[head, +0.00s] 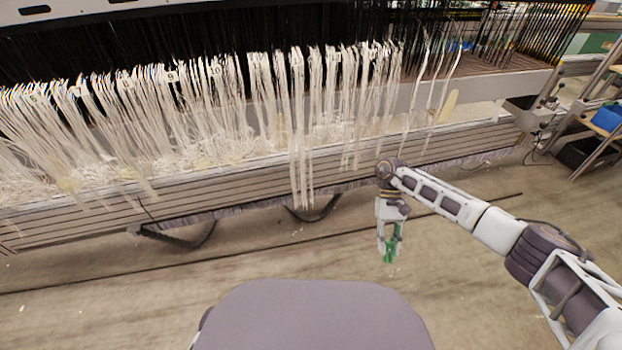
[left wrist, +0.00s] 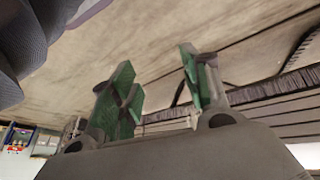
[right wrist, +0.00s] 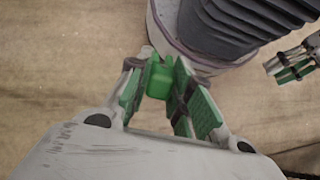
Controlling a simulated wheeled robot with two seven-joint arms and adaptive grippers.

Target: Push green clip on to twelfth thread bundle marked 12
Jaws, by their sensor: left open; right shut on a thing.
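My right gripper (head: 389,255) is shut on the green clip, low over the floor in front of the loom. In the right wrist view the green clip (right wrist: 159,80) sits between the green-padded fingers (right wrist: 168,95). My left gripper (left wrist: 160,85) is open and empty in its own wrist view; the head view does not show it. White thread bundles (head: 300,110) hang in a row along the loom. Labels near 9 and 10 can be made out faintly; the 12 is too small to read for certain. The right gripper is apart from all bundles, right of the long-hanging strands.
The loom's ridged beam (head: 240,180) runs across below the threads, with dark curved straps (head: 180,238) under it. Loose single strands (head: 433,90) hang at the right. A blue bin (head: 606,118) stands at the far right. The floor (head: 120,310) in front is clear.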

